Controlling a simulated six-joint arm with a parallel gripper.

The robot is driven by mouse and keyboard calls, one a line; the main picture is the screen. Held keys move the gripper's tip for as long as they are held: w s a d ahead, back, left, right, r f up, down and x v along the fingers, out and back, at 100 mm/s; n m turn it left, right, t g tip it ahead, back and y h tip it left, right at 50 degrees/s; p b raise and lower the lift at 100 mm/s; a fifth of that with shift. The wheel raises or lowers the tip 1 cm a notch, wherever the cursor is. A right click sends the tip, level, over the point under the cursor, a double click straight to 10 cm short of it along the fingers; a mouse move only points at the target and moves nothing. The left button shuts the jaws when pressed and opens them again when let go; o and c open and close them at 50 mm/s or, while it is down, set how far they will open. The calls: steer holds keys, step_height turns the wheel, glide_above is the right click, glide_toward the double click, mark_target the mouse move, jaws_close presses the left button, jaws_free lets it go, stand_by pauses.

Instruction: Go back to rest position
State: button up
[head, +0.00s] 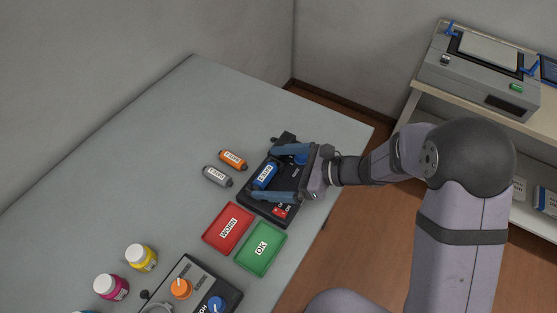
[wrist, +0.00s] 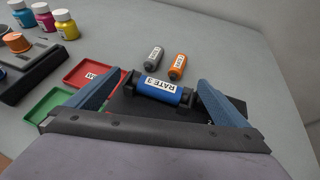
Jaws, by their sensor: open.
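My gripper (head: 262,173) is open above a black device (head: 289,144) on the grey table, its blue fingers spread wide. A blue cartridge (head: 265,176) with a white label sits on the black device between the fingers. In the wrist view the blue cartridge (wrist: 163,89) reads "RATE 3" and lies in a black holder, with a finger on either side and a gap to each. My arm reaches in from the right in the head view.
Orange (head: 233,159) and grey (head: 216,176) cartridges lie left of the device. A red WORN tray (head: 236,212) and green OK tray (head: 272,238) are in front. Paint-like bottles (head: 141,257) and a dark knobbed box (head: 228,291) stand nearer. A grey machine (head: 462,83) sits on a shelf back right.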

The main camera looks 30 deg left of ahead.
steer(key=shift+r, duration=0.1)
steer(key=shift+d+r, duration=0.1)
steer(key=shift+d, duration=0.25)
steer(key=s+d+n+t+h, duration=0.1)
steer(key=d+n+h, duration=0.3)
steer(key=d, duration=0.9)
steer(key=s+d+r+n+t+h+p, duration=0.1)
steer(key=d+n+h, duration=0.3)
steer(key=d, duration=0.9)
steer(key=s+d+n+t+h, duration=0.1)
steer(key=d+n+h, duration=0.3)
steer(key=d, duration=0.9)
steer(key=s+n, duration=0.1)
steer(key=n, duration=0.2)
steer(key=shift+s+d+r, duration=0.15)
steer(key=shift+s+d, duration=0.05)
steer(key=shift+s, duration=0.05)
